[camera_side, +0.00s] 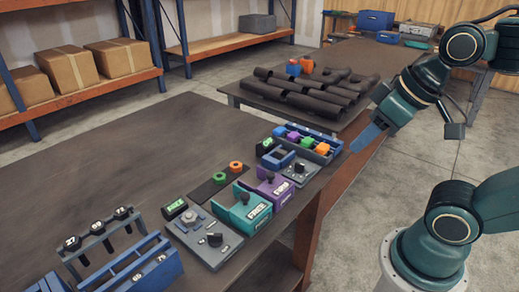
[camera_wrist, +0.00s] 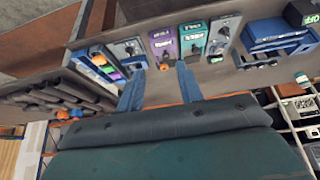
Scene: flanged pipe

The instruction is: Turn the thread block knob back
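I cannot read which block is the thread block. A grey block (camera_side: 196,243) with a hex nut and a black knob (camera_side: 214,239) sits near the table's front edge; in the wrist view a grey block (camera_wrist: 224,40) with a dark knob is at upper right. A teal block (camera_side: 240,214) and a purple block (camera_side: 268,190), each with a dark knob, stand beside it. A second grey block (camera_side: 300,177) with a black knob (camera_side: 299,168) is farther along. My gripper (camera_side: 361,139) is beyond the table's right edge, apart from all blocks. In the wrist view its blue fingers (camera_wrist: 160,72) are spread and empty.
A blue tray (camera_side: 327,156) holds coloured pieces near the far corner. Blue racks (camera_side: 130,270) stand at front left. Green and orange rings (camera_side: 235,167) lie on a dark plate. Dark pipes (camera_side: 300,100) lie on the back table. The main table's left side is clear.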

